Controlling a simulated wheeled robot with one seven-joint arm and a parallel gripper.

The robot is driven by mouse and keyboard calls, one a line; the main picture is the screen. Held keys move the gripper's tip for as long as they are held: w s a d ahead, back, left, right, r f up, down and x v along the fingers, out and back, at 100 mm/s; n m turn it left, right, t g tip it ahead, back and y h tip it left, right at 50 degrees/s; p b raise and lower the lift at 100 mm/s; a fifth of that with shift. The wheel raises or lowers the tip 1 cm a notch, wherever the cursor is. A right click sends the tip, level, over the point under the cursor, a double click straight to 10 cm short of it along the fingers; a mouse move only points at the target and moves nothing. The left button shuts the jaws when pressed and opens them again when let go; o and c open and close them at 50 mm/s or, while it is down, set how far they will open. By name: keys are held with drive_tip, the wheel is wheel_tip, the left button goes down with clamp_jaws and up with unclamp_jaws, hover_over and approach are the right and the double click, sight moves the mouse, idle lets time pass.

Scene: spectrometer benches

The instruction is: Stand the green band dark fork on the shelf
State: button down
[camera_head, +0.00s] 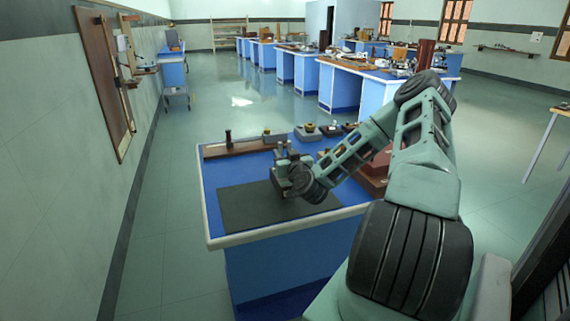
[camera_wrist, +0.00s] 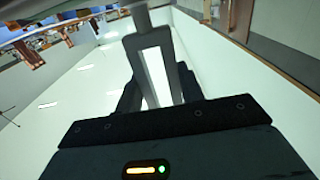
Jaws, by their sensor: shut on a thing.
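My gripper (camera_head: 283,176) is over the dark mat (camera_head: 250,208) on the near blue bench. In the wrist view my gripper (camera_wrist: 160,90) is shut on a dark grey two-pronged fork (camera_wrist: 152,55). Its prongs point toward the wrist and its stem points away to the top edge. No green band shows on it in either view, so I cannot tell its band colour. In the head view the fork is too small to make out. A long low brown wooden shelf (camera_head: 238,148) lies along the bench's back edge, with small upright items on it.
A grey block (camera_head: 307,133) with a round top stands behind my gripper. A dark red box (camera_head: 374,170) stands to the right, partly behind my arm. A wall-mounted wooden board (camera_head: 103,80) is at left. The mat's left part is clear.

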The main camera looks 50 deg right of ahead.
drive_tip(key=shift+f, duration=1.55)
drive_tip(key=c, duration=0.9)
unclamp_jaws()
drive_tip(key=shift+f, duration=0.15)
drive_tip(key=shift+r, duration=0.2)
drive_tip(key=b+v, duration=0.2)
drive_tip(key=v, duration=1)
